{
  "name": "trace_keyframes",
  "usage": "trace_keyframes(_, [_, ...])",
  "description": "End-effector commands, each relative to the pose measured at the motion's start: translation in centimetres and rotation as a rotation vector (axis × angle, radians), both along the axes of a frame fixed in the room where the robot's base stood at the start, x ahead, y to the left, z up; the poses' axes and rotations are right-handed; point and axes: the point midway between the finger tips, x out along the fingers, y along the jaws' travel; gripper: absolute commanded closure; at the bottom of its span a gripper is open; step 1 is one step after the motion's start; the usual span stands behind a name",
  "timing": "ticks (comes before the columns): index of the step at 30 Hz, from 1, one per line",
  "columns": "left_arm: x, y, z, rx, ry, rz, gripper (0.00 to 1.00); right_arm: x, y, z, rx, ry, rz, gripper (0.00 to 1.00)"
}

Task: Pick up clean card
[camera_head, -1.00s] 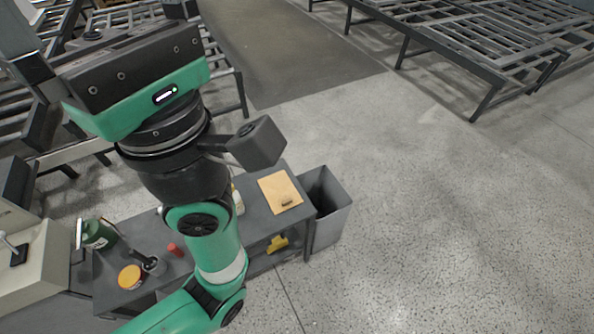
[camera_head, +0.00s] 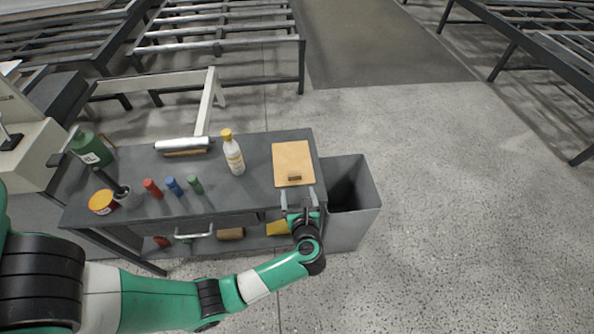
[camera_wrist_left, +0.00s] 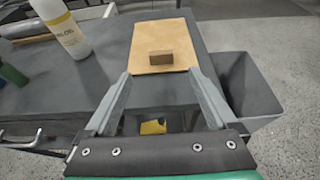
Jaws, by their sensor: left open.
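A flat tan card or board (camera_head: 292,160) lies on the right end of the grey bench top (camera_head: 258,190). A small brown block (camera_head: 295,179) lies on its near edge. Both also show in the left wrist view, the tan board (camera_wrist_left: 150,32) and the block (camera_wrist_left: 161,57) on it. My left gripper (camera_head: 300,192) is open and empty at the bench's front edge, just short of the tan board. In the left wrist view its two fingers (camera_wrist_left: 160,78) point toward the board's near edge, with the block between their lines. My right gripper is out of view.
A grey open bin (camera_head: 350,215) stands against the bench's right end. A white bottle with a yellow cap (camera_head: 234,158) stands left of the board. Several small coloured cylinders, an orange-lidded tin (camera_head: 102,202) and a green container (camera_head: 91,149) stand farther left.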

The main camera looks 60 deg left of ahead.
Motion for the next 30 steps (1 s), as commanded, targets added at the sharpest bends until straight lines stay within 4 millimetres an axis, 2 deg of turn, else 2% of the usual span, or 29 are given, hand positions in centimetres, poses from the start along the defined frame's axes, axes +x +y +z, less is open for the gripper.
trace_keyframes(4, [0.5, 1.2, -0.4, 0.001, -0.004, 0.002, 0.09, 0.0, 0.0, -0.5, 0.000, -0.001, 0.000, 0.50])
trace_keyframes(9, [1.4, 4.1, -1.8, 0.001, -0.004, 0.004, 0.09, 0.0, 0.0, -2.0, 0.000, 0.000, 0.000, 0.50])
trace_keyframes(12, [1.9, 5.3, -2.2, 0.002, -0.005, 0.001, 0.09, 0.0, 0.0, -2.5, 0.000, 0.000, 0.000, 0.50])
trace_keyframes(19, [2.1, 6.1, -2.4, 0.001, -0.005, 0.000, 0.09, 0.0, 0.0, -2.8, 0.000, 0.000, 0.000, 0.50])
trace_keyframes(24, [2.4, 8.7, -4.0, 0.002, -0.006, 0.003, 0.09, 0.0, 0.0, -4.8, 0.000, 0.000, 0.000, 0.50])
trace_keyframes(30, [3.1, 10.3, -4.3, 0.002, -0.006, -0.002, 0.09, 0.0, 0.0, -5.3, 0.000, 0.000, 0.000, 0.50])
